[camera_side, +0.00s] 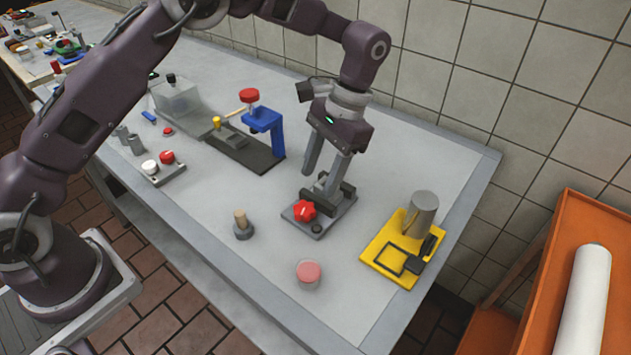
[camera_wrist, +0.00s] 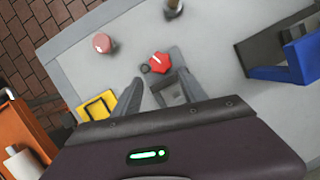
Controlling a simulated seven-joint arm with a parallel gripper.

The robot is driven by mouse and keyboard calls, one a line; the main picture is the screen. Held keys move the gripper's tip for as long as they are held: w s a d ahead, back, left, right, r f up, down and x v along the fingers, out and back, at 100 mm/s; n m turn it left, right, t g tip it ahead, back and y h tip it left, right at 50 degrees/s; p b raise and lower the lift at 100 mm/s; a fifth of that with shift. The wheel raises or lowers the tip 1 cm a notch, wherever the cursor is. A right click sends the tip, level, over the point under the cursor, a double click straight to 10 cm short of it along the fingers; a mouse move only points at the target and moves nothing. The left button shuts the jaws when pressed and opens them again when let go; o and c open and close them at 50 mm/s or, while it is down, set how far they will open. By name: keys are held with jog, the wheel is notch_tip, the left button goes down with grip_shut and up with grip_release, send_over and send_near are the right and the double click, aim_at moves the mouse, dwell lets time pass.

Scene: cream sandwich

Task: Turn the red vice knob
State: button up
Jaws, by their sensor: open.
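The red vice knob (camera_side: 304,210) is a lobed red handle on the front of a small grey vice (camera_side: 346,204). In the wrist view the knob (camera_wrist: 158,62) shows a light line across its face and lies just beyond my fingertips. The vice body (camera_wrist: 168,92) shows partly between my fingers, its near part hidden behind my gripper's housing. My gripper (camera_side: 322,178) is open, with its fingers pointing down over the vice. In the wrist view my gripper (camera_wrist: 160,77) has a finger on either side of the vice, and nothing is held. Contact with the vice cannot be told.
A blue stand with a red top (camera_side: 263,118) is left of my gripper. A yellow fixture (camera_side: 382,262) with a grey cylinder (camera_side: 421,212) stands right of the vice. Tiled wall behind.

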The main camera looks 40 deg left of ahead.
aim_at(304, 210)
jog(key=s+n+t, duration=0.1)
jog(key=n, duration=0.2)
jog(key=s+n+t+h, duration=0.1)
jog(key=n, duration=0.1)
jog(key=s+a+n, duration=0.1)
jog(key=n, duration=0.2)
jog(key=shift+r+n+t, duration=0.3)
jog(key=shift+t, duration=0.1)
jog(key=shift+s+a+f+n+h, duration=0.15)
jog(key=shift+s+n+h, duration=0.15)
jog(key=shift+n, duration=0.3)
notch_tip(304, 210, down, 7)
jog(key=shift+r, duration=0.1)
grip_shut()
